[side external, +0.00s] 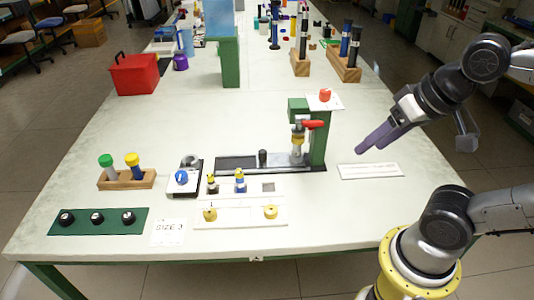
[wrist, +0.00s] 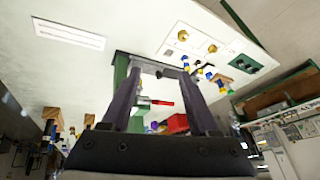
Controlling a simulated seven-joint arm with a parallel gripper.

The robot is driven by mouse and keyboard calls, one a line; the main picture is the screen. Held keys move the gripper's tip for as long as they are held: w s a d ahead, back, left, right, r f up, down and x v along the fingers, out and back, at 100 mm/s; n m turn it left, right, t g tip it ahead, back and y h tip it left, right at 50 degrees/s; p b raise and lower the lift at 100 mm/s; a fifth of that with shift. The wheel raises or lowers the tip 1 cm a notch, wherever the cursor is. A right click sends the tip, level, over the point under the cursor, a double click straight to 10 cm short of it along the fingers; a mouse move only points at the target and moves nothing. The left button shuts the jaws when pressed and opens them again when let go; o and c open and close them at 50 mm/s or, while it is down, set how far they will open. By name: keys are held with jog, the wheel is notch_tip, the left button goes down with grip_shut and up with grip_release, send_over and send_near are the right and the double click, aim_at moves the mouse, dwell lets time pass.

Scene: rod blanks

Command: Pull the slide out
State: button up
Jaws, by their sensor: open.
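A green press (side external: 319,145) with a red lever (side external: 314,124) stands at the middle of the table. A dark, flat slide track (side external: 235,163) runs left from its foot, with a small black upright knob (side external: 262,157) on it. I cannot tell which part of the track is the moving slide. My gripper (side external: 370,148) is open and empty, in the air to the right of the press and apart from it. In the wrist view its two fingers (wrist: 160,70) are spread, with part of the press and the red lever between them.
A white labelled strip (side external: 370,171) lies right of the press. A plate with yellow knobs (side external: 240,214) lies in front. A red box (side external: 134,75) stands further back.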

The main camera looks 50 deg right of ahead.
jog(key=w+r+m, duration=0.6)
jog(key=w+m, duration=0.2)
jog(key=m, duration=0.1)
jog(key=m+g, duration=0.6)
jog(key=m, duration=0.7)
send_over(262, 151)
notch_tip(262, 151, down, 18)
notch_tip(262, 151, down, 13)
jog(key=shift+s+r, duration=0.1)
grip_shut()
jog(key=shift+r, duration=0.1)
